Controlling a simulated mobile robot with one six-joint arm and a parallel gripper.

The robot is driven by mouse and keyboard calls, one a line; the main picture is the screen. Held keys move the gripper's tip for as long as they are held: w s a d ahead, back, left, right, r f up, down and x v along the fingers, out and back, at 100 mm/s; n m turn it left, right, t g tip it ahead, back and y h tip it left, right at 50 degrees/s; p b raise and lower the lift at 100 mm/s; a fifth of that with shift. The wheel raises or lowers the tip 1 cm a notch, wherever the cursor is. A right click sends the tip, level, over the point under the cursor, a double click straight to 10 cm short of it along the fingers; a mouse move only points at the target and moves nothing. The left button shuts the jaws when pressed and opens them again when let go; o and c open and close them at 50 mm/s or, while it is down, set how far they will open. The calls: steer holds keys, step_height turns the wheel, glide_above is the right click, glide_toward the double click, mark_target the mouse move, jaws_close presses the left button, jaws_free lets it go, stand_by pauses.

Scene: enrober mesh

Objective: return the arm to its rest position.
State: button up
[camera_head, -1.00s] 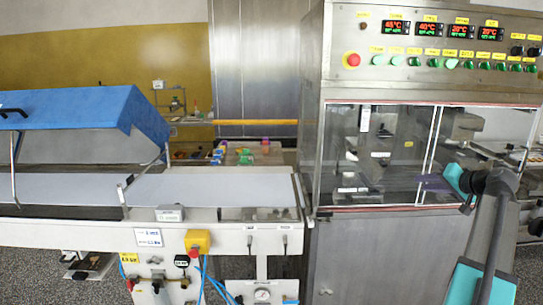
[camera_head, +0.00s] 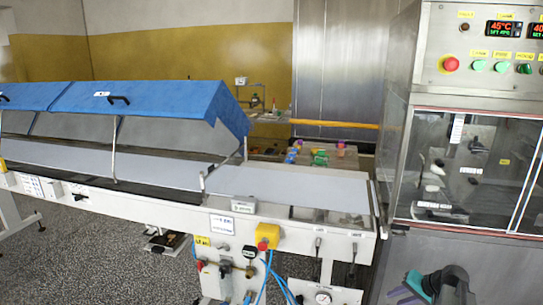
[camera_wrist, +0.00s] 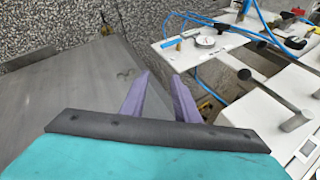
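My gripper (camera_head: 402,291) shows at the lower right of the head view, low in front of the enrober cabinet (camera_head: 480,175). In the wrist view my gripper (camera_wrist: 161,92) has two purple fingers that stand apart with nothing between them. It is open and empty. Most of my arm is outside the head view.
The conveyor (camera_head: 300,188) with its blue cover (camera_head: 150,103) runs across the left and middle. A red emergency button (camera_head: 451,64) is on the cabinet. Blue hoses (camera_head: 270,275) hang below the conveyor. Speckled floor (camera_head: 90,245) is open at the lower left.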

steer(key=s+a+f+n+g, duration=0.1)
steer(key=s+a+f+g, duration=0.1)
steer(key=s+a+f, duration=0.4)
steer(key=s+a+f+n+g, duration=0.1)
steer(key=s+a+f+g, duration=0.15)
steer(key=a+f, duration=0.6)
steer(key=s+a+f+n+g, duration=0.1)
steer(key=s+a+f+g, duration=0.1)
steer(key=s+a+f, duration=0.45)
steer(key=s+a+f+n+g+h, duration=0.1)
steer(key=s+a+f, duration=0.2)
steer(key=s, duration=0.4)
steer(key=s+a+f+n+g+h, duration=0.1)
steer(key=s+a+f+n+g, duration=0.1)
steer(key=s+a+f, duration=0.2)
steer(key=s+a+f+n+g+h, duration=0.1)
steer(key=s+a+f+g, duration=0.1)
steer(key=s, duration=0.8)
steer(key=shift+s+a+f+n, duration=0.3)
steer(key=shift+a+f, duration=0.4)
steer(key=shift+f, duration=0.05)
